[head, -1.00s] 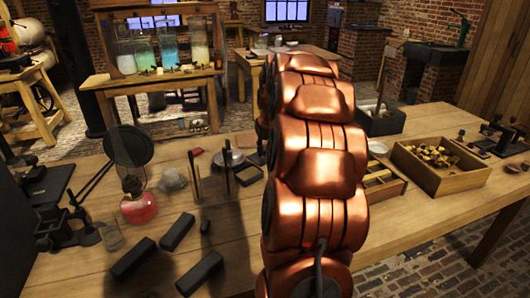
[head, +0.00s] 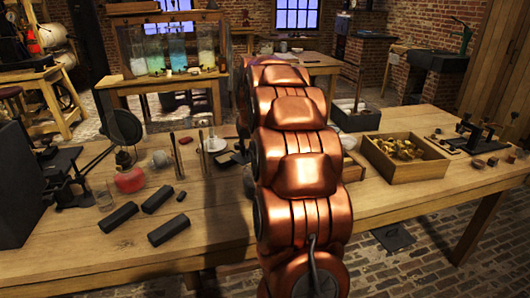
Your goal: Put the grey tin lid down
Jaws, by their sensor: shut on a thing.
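My copper-coloured arm fills the middle of the head view and hides the part of the table behind it. My gripper cannot be made out behind the arm. I cannot make out the grey tin lid for certain either, whether held or lying down. A pale round dish (head: 215,145) lies on the wooden table (head: 205,222), left of the arm. It is too small to identify as the lid.
A wooden crate (head: 408,174) of brass-coloured pieces stands right of the arm. Bare tabletop shows at front left and front right.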

